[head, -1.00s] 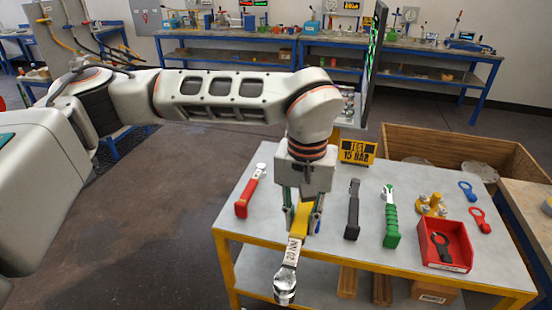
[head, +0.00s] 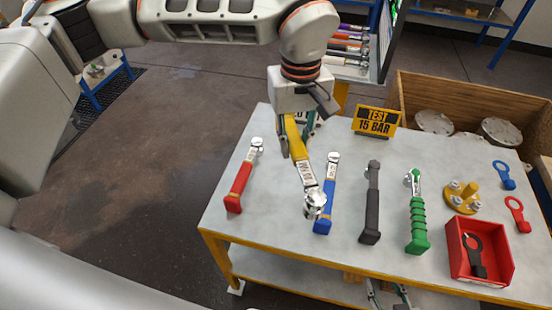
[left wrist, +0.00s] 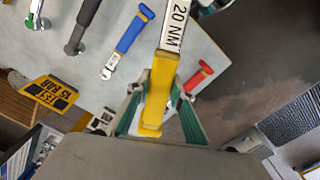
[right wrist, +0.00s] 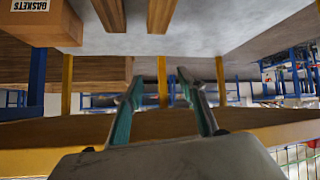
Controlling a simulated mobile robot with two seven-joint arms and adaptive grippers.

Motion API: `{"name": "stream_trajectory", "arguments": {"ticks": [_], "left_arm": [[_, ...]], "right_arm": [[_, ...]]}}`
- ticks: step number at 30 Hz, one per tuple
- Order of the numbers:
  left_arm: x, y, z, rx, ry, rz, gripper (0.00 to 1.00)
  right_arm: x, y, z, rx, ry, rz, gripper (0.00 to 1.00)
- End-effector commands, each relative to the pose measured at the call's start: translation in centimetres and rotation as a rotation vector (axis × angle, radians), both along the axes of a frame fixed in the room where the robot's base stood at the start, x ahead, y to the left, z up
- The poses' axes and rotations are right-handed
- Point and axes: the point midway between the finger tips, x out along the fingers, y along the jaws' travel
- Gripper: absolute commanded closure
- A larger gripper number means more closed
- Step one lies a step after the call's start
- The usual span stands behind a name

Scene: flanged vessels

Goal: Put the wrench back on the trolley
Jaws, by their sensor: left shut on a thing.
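My left gripper (head: 296,135) is shut on the yellow handle of a torque wrench (head: 299,147). Its metal head points toward the trolley's front, in front of part of the blue wrench; I cannot tell its exact height above the top. In the left wrist view the yellow wrench (left wrist: 162,85) reads "20 NM" and sits between both fingers. The trolley (head: 285,222) has a grey top with a yellow frame. Red (head: 238,187), blue (head: 324,207), black (head: 371,205) and green (head: 417,225) wrenches lie on it. My right gripper (right wrist: 165,98) is open and empty, low by the trolley's lower shelf.
The trolley top also holds a "TEST 15 BAR" sign (head: 376,122), a yellow bolted flange (head: 462,197), a red bin (head: 497,265) with a black tool, and blue and red ring tags. A wooden crate (head: 430,88) stands behind. Bare top shows between red and blue wrenches.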

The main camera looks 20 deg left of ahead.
Motion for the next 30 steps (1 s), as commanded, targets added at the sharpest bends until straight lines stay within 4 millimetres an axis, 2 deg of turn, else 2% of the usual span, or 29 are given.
{"name": "stream_trajectory", "arguments": {"ticks": [16,30], "left_arm": [[1.4,2.1,-5.0,-0.001,-0.008,1.127,1.00],[2.4,3.9,-9.4,-0.010,-0.008,2.075,1.00]], "right_arm": [[0.1,0.5,-1.5,0.002,-0.019,0.021,0.60],[0.2,1.8,-3.0,0.019,-0.026,0.036,0.60]]}}
